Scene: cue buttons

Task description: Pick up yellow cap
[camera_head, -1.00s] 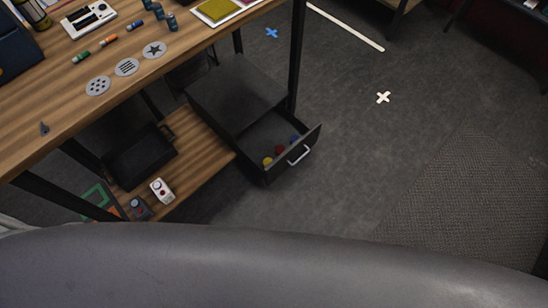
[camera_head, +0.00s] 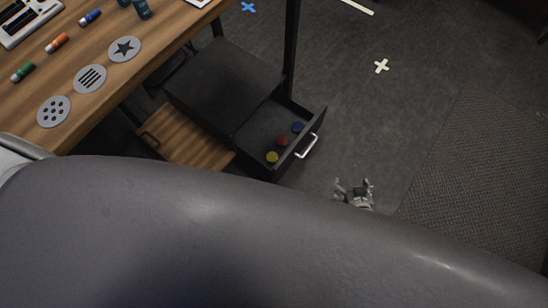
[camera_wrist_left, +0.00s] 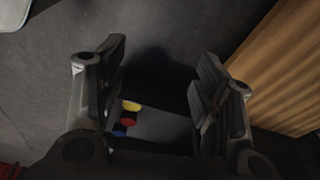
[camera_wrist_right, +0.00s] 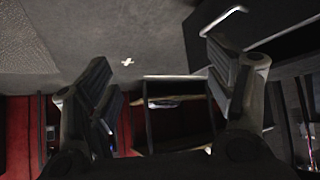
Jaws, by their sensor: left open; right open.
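The yellow cap (camera_head: 271,157) lies in the open drawer (camera_head: 262,132) of the dark cabinet, at its near end. A red cap (camera_head: 282,141) and a blue cap (camera_head: 297,127) lie in a row behind it. In the left wrist view the yellow cap (camera_wrist_left: 131,106) shows between the fingers of my open, empty left gripper (camera_wrist_left: 160,85), some way off. My left gripper is hidden in the head view. My right gripper (camera_head: 353,188) is open and empty, to the right of the drawer. In the right wrist view its fingers (camera_wrist_right: 158,85) are apart with nothing between them.
The drawer handle (camera_head: 306,146) juts out at the drawer front. The cabinet top (camera_head: 225,80) and a wooden shelf (camera_head: 185,140) are left of the drawer. The wooden desk (camera_head: 150,60) stands above, with markers and grey discs.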

